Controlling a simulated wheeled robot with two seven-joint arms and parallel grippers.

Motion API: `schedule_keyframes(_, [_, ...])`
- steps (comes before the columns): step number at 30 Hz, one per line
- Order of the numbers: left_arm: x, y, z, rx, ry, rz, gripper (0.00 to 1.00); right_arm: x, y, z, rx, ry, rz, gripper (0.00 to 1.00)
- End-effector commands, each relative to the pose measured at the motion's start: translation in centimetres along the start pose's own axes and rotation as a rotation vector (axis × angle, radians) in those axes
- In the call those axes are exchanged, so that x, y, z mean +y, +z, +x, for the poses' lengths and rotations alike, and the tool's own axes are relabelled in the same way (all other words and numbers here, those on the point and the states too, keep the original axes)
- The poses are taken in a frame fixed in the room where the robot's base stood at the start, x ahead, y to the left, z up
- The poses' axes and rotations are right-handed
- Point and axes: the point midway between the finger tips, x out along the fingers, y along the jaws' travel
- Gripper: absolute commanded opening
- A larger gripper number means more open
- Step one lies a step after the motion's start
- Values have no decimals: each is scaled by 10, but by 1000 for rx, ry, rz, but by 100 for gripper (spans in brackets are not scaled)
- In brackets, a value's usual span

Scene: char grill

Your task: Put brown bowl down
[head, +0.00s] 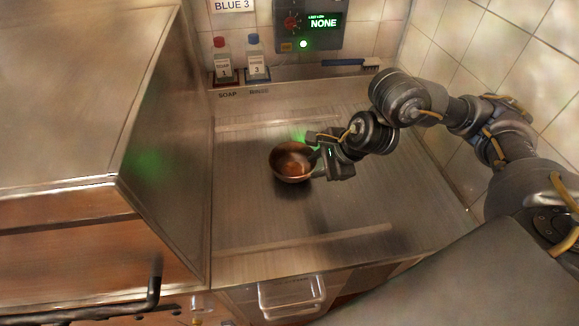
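The brown bowl (290,163) is upright, with its open top facing up, over the middle of the metal counter (250,235). My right gripper (314,157) reaches in from the right and is closed on the bowl's right rim. The fingertips are partly hidden at the rim. A dark shadow lies around and below the bowl; I cannot tell whether its base touches the counter. My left gripper is not in view.
A red-capped soap bottle (222,60) and a blue-capped rinse bottle (256,60) stand at the back left. A blue-handled brush (348,63) lies at the back. A tall metal cabinet (160,140) borders the left. The counter's front is clear.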

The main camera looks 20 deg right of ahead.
Motion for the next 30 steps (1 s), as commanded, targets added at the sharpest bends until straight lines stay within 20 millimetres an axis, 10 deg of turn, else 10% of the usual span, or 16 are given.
schedule_keyframes(30, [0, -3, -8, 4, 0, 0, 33, 4, 4, 99, -1, 5, 4, 29])
